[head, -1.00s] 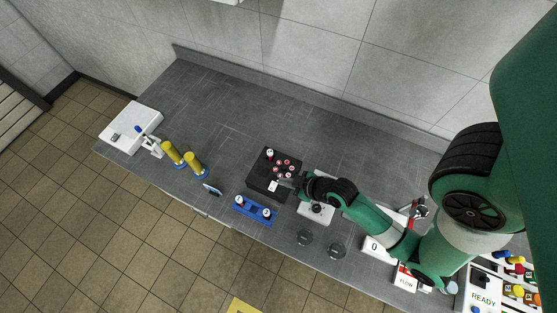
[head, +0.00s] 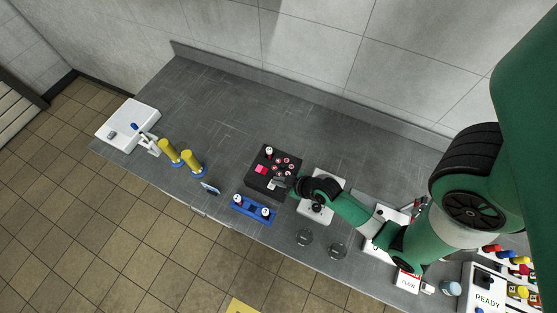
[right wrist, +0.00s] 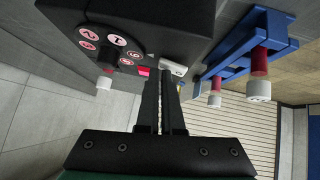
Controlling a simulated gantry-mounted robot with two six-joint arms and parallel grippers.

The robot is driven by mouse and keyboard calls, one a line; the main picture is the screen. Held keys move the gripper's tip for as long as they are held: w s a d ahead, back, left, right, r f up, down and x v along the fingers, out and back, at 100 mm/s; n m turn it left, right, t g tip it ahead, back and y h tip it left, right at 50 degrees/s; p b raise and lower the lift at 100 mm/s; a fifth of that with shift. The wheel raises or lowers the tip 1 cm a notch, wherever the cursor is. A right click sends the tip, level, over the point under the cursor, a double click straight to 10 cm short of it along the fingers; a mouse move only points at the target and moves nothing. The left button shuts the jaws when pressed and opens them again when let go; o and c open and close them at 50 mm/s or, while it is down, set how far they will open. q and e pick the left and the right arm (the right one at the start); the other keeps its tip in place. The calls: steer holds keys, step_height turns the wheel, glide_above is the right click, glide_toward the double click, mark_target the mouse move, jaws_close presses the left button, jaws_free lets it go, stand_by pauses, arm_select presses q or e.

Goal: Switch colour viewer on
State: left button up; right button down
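The colour viewer, a black box (head: 290,161) with numbered pink-and-white discs, sits on the grey bench. A window on it glows pink (head: 262,169), and a pink patch also shows in the right wrist view (right wrist: 143,71). A white switch (right wrist: 173,68) is on its near side. A white-capped vial (head: 268,151) stands in the box. My right gripper (head: 284,184) is at the box's near right edge. In the right wrist view its fingers (right wrist: 161,85) are together, empty, with tips close to the switch; contact cannot be told. My left gripper is not in view.
A blue rack (head: 240,207) with red, white-capped vials stands in front of the box. Glass dishes (head: 304,238) lie right of the rack. The back of the bench is clear.

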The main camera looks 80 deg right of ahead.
steer(key=shift+a+f, duration=0.1)
steer(key=shift+a, duration=0.1)
steer(key=shift+a+p, duration=0.3)
steer(key=shift+p, duration=0.15)
steer(key=shift+w+a, duration=0.15)
steer(key=shift+a, duration=0.25)
steer(key=shift+r, duration=0.2)
steer(key=shift+r+p, duration=0.4)
steer(key=shift+p, duration=0.2)
steer(key=r+p, duration=0.4)
steer(key=shift+a+r, duration=0.15)
steer(key=shift+a, duration=0.2)
steer(key=v, duration=0.9)
steer(key=shift+s+f, duration=0.25)
steer(key=shift+f, duration=0.05)
steer(key=shift+d, duration=0.1)
